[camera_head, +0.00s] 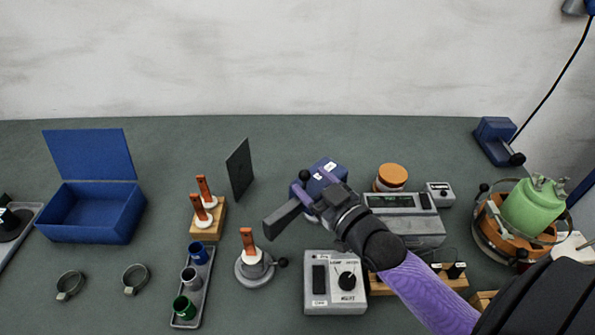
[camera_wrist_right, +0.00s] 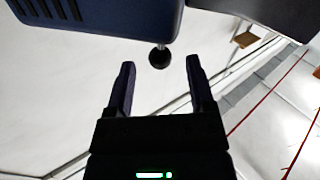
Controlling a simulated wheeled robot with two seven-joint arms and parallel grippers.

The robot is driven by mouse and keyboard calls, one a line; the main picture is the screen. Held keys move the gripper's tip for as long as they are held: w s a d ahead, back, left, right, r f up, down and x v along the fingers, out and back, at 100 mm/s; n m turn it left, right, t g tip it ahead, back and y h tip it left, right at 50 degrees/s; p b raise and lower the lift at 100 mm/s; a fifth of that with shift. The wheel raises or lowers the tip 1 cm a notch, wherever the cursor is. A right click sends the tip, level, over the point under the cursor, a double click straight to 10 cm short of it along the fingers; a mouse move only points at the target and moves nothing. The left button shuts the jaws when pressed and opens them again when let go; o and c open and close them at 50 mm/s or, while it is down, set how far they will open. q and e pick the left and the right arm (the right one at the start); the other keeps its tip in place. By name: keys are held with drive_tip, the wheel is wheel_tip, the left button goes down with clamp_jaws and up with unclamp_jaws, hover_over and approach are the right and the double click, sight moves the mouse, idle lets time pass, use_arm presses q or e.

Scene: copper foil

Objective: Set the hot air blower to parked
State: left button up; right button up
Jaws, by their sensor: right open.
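The hot air blower, as I take it, is the blue box (camera_head: 325,171) in the middle of the table, with small white labels on top that are too small to read. A dark grey nozzle-like part (camera_head: 283,217) points to the front left. A black ball knob (camera_head: 303,175) sits at its left side. My right gripper (camera_head: 309,181) is open, with its fingers over the blower near the knob. In the right wrist view the knob (camera_wrist_right: 159,57) hangs below the vented blue body (camera_wrist_right: 100,14), just ahead of and between the open fingers (camera_wrist_right: 158,80), apparently untouched. My left gripper is out of view.
A grey control box (camera_head: 335,285) with a dial stands in front. A grey meter (camera_head: 405,215) and orange-lidded jar (camera_head: 391,177) are to the right. An orange-handled tool on a round stand (camera_head: 255,270) is at front left. A dark upright panel (camera_head: 239,170) stands left.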

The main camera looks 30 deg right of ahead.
drive_tip(key=w, duration=0.4)
drive_tip(key=shift+w+a+b, duration=0.15)
drive_tip(key=shift+w+b, duration=0.25)
clamp_jaws()
idle(1.0)
